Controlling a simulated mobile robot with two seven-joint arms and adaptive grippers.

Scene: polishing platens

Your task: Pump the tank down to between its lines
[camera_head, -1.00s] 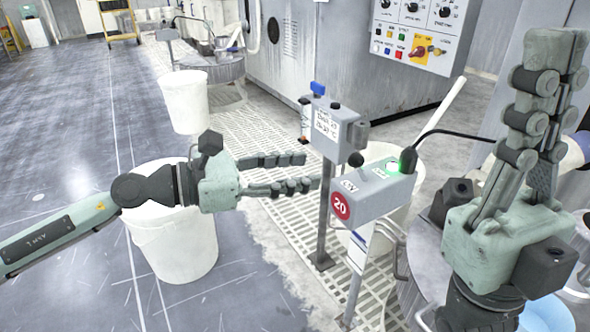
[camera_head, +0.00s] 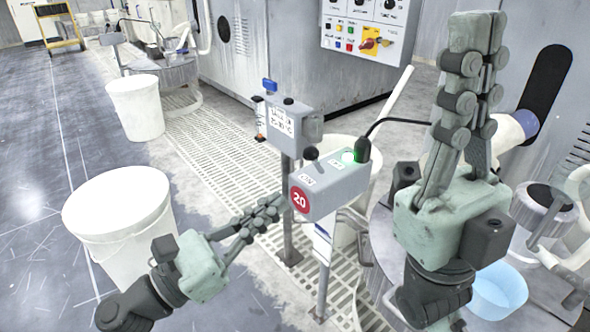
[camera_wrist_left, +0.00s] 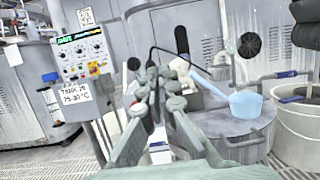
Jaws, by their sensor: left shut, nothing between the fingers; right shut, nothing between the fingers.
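My left gripper (camera_head: 272,205) is shut and empty, low and left of the control box. My right gripper (camera_head: 480,22) is shut, pointing up, right of it.
A white lidded bucket (camera_head: 118,215) stands on the floor at left, another bucket (camera_head: 137,108) behind it. A light blue dipper (camera_head: 498,288) lies at lower right. A machine cabinet with a switch panel (camera_head: 365,28) stands behind.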

